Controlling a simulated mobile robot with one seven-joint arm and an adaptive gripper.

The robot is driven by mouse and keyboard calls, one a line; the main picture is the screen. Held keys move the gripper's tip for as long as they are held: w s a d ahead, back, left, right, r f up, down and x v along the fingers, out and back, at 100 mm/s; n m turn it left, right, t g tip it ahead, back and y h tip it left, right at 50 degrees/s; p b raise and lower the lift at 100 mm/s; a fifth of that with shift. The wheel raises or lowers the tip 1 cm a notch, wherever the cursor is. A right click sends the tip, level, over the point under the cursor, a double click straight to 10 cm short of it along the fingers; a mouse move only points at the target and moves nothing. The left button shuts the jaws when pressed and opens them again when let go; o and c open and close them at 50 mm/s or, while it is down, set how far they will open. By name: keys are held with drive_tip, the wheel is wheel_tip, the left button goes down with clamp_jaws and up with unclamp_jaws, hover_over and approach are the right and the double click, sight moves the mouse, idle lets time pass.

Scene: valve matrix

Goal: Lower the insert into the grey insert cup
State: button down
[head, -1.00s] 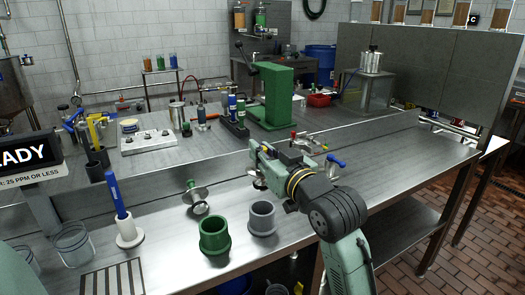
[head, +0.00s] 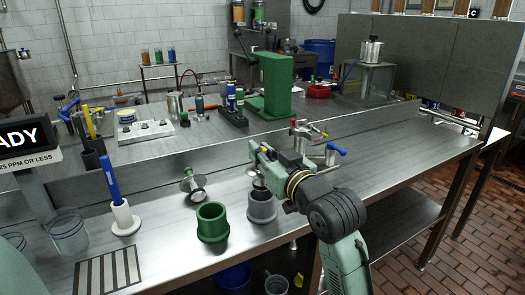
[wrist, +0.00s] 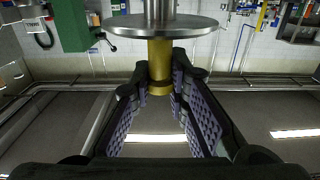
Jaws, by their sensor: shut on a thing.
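My gripper (head: 256,165) is over the grey insert cup (head: 262,208), with its fingers mostly hidden by my arm in the head view. In the wrist view my gripper (wrist: 160,82) is shut on the brass stem of the insert (wrist: 160,50), which has a wide steel disc. In the head view a small part of the insert (head: 258,183) shows at the mouth of the grey cup, overlapping its back rim. I cannot tell how far inside it sits. The cup stands upright on the steel bench.
A green cup (head: 212,224) stands just left of the grey cup. A similar metal piece (head: 193,187) lies behind it. Valve parts with a blue handle (head: 334,153) stand to the right. A blue marker in a white holder (head: 124,218) is at left.

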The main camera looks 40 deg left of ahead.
sight(263, 181)
drive_tip(key=shift+f+b, duration=2.45)
drive_tip(key=shift+f, duration=0.85)
drive_tip(key=c, duration=1.7)
unclamp_jaws()
drive_tip(key=shift+o, duration=1.2)
drive_tip(key=shift+f, duration=0.15)
